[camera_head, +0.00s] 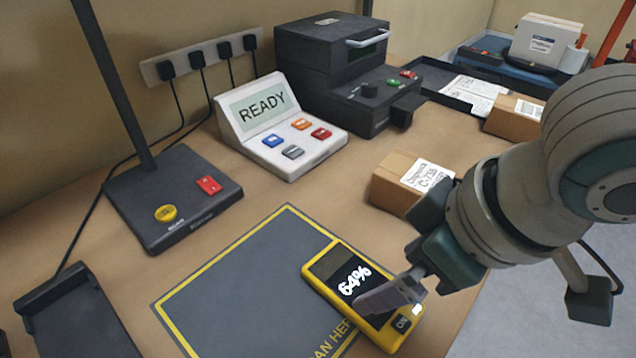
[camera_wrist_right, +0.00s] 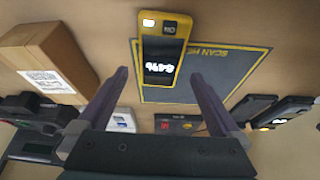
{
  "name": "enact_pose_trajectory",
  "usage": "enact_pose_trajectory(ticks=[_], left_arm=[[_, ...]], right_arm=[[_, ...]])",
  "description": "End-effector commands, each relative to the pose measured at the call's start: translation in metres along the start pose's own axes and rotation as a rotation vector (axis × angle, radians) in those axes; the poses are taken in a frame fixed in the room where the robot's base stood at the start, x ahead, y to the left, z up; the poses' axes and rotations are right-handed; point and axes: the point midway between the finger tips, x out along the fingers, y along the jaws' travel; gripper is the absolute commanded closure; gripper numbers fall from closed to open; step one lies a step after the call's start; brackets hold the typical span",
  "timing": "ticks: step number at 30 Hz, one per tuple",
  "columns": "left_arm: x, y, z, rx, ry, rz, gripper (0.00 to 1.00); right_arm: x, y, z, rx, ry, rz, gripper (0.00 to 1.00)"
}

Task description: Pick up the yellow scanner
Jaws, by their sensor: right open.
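The yellow scanner (camera_head: 340,271) lies on the table across the right edge of the dark scan mat, its black screen reading 64% and facing up. My right gripper (camera_head: 392,297) hangs over the scanner's lower right part and hides some of it. In the right wrist view the scanner (camera_wrist_right: 164,45) shows beyond the two spread fingers (camera_wrist_right: 160,92), with nothing between them. The gripper is open and empty. Whether a finger touches the scanner I cannot tell. My left gripper is not in view.
The scan mat (camera_head: 235,290) has a yellow border. A cardboard box (camera_head: 393,187) stands close behind my right gripper. A READY console (camera_head: 275,125), a dark printer-like machine (camera_head: 330,75) and a stand base (camera_head: 175,195) stand farther back. A dark cradle (camera_head: 80,320) sits at the lower left.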

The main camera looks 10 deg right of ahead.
Motion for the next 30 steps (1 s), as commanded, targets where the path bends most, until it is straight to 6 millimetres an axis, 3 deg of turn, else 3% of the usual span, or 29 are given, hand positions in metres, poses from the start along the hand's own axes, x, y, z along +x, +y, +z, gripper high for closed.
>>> enact_pose_trajectory(ticks=[16, 26, 30], left_arm=[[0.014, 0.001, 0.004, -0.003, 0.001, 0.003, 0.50], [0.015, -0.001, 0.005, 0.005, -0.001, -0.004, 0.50], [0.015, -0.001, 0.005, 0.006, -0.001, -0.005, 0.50]], right_arm=[[0.067, -0.002, -0.004, 0.004, 0.003, 0.000, 0.00], [0.072, -0.002, -0.004, 0.004, 0.004, 0.000, 0.01], [0.072, -0.002, -0.004, 0.005, 0.004, 0.000, 0.17]])
